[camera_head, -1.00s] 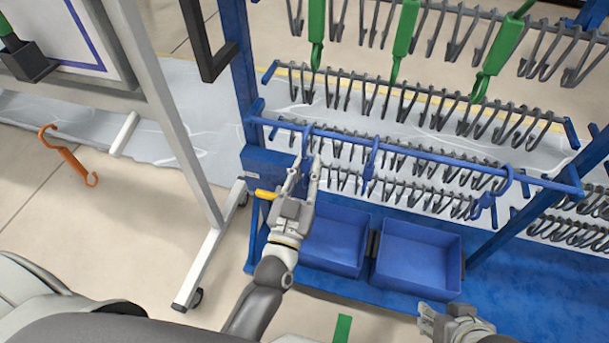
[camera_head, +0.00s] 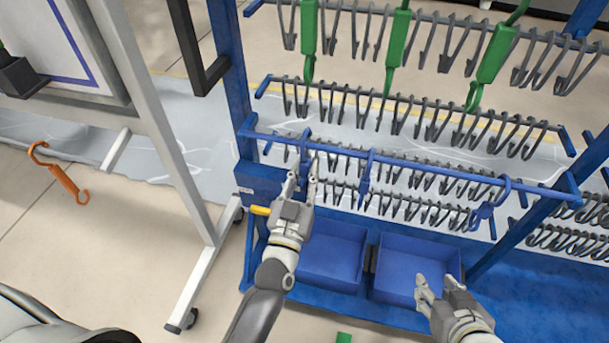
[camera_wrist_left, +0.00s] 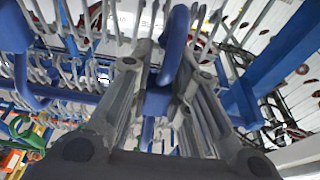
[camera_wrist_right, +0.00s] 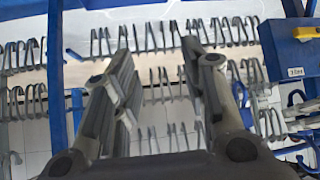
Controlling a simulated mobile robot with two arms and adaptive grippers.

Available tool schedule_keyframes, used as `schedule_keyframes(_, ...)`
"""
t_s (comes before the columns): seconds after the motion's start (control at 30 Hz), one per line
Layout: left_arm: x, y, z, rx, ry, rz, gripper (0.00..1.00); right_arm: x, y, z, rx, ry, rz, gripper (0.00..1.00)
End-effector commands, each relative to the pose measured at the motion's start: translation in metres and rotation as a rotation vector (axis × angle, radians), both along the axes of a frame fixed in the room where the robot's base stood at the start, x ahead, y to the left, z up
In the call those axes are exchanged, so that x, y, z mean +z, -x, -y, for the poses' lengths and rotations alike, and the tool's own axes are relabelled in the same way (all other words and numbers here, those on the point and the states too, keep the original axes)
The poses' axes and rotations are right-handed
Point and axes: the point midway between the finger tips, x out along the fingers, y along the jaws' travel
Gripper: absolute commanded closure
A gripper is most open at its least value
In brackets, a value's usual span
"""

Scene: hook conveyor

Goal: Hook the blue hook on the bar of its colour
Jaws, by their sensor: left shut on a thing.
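The blue bar (camera_head: 420,160) runs across the front of the blue rack. My left gripper (camera_head: 302,176) is shut on a blue hook (camera_head: 305,146) at the bar's left part. The hook's upper end meets the bar in the head view; I cannot tell whether it is around it or just in front. In the left wrist view the held hook's curved end (camera_wrist_left: 176,42) stands up between the fingers. Two other blue hooks, one mid-bar (camera_head: 366,175) and one at the right (camera_head: 487,207), hang at the bar. My right gripper (camera_head: 438,284) is open and empty, low at the right.
Rows of grey hooks (camera_head: 410,108) fill the rack behind the bar. Green hooks (camera_head: 397,45) hang above. Two blue bins (camera_head: 418,263) sit below. A white-framed stand (camera_head: 160,130) is close on the left, with an orange hook (camera_head: 62,178) beyond it.

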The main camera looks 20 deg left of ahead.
Motion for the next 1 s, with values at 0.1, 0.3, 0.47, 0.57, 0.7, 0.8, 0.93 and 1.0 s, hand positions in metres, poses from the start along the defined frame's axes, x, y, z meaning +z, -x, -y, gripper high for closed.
schedule_keyframes(0.1,0.0,-0.004,0.0,0.001,0.0,0.001,1.0,0.005,-0.007,-0.003,0.004,-0.01,0.045,0.6)
schedule_keyframes(0.3,0.0,-0.01,0.0,0.001,0.0,0.002,1.0,0.015,-0.019,-0.007,0.009,-0.026,0.118,0.6)
schedule_keyframes(0.47,-0.005,-0.011,0.0,0.0,0.0,0.0,1.0,0.024,-0.027,-0.011,0.013,-0.041,0.178,0.6)
schedule_keyframes(0.57,-0.008,-0.012,0.0,0.0,0.0,0.001,1.0,0.03,-0.032,-0.013,0.016,-0.049,0.217,0.6)
schedule_keyframes(0.7,-0.012,-0.013,0.0,0.0,0.0,0.001,1.0,0.039,-0.039,-0.016,0.02,-0.062,0.271,0.6)
schedule_keyframes(0.8,-0.014,-0.013,0.0,0.0,0.0,0.001,1.0,0.045,-0.043,-0.018,0.022,-0.071,0.311,0.6)
schedule_keyframes(0.93,-0.018,-0.014,0.0,0.0,0.0,0.001,1.0,0.054,-0.048,-0.021,0.025,-0.083,0.359,0.6)
schedule_keyframes(1.0,-0.02,-0.015,0.0,0.0,0.0,0.001,1.0,0.058,-0.051,-0.022,0.027,-0.09,0.387,0.6)
